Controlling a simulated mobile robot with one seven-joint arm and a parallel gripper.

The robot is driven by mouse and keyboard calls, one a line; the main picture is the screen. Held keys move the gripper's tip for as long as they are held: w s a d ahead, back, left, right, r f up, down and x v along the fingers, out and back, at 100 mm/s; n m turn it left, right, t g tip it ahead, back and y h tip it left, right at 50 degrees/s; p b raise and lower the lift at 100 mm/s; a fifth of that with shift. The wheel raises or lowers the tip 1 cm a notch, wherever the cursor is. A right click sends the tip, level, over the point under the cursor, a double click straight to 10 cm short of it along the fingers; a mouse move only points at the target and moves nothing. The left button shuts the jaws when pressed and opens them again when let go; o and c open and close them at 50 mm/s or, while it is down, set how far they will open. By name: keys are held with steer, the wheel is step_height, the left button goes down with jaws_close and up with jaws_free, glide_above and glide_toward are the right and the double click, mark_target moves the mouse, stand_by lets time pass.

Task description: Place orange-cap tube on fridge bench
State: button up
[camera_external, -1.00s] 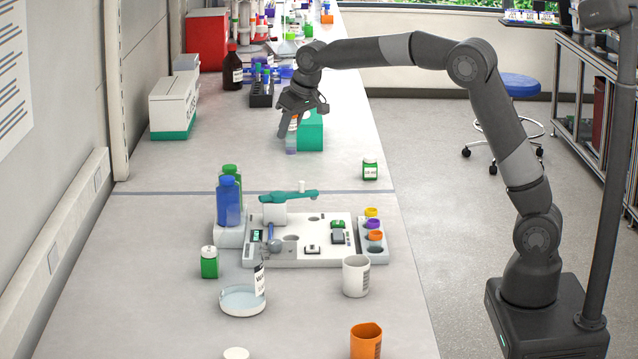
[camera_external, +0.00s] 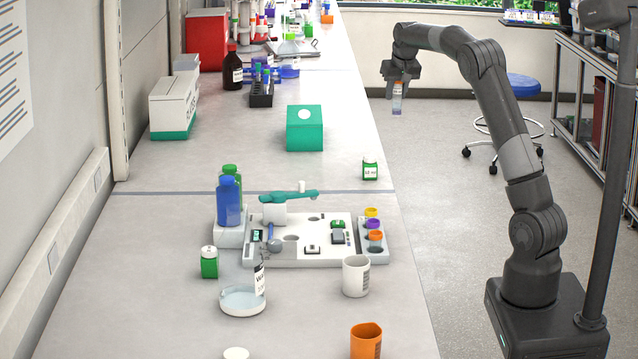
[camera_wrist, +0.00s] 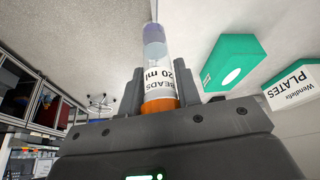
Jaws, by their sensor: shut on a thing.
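The orange-cap tube (camera_external: 397,98) is held in my gripper (camera_external: 398,82), out past the right edge of the bench and above the floor. It hangs roughly upright in the external view, with its clear end down. In the wrist view the tube (camera_wrist: 156,70) sits between the two fingers of my gripper (camera_wrist: 158,88), which are shut on it. I cannot tell which surface is the fridge bench.
The long bench (camera_external: 170,265) carries a teal box (camera_external: 304,135), a small green bottle (camera_external: 370,169), a white device (camera_external: 300,250) and a white-and-green box (camera_external: 174,105). A blue stool (camera_external: 520,86) stands on the floor at right. A dark-framed bench (camera_external: 600,100) lies far right.

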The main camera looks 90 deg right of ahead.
mark_target(399, 106)
steer(key=f, duration=0.2)
steer(key=s+f, duration=0.1)
steer(key=f, duration=0.1)
steer(key=shift+s+d, duration=0.1)
steer(key=shift+d, duration=0.2)
steer(key=shift+f, duration=0.45)
steer(key=shift+w+a+f, duration=0.1)
steer(key=shift+w+f, duration=2.7)
steer(key=shift+w, duration=0.15)
steer(key=shift+w+a+f, duration=0.1)
steer(key=shift+w+f, duration=2.65)
steer(key=shift+w, duration=0.15)
steer(key=shift+f, duration=0.2)
steer(key=o, duration=0.9)
steer(key=shift+o, duration=0.2)
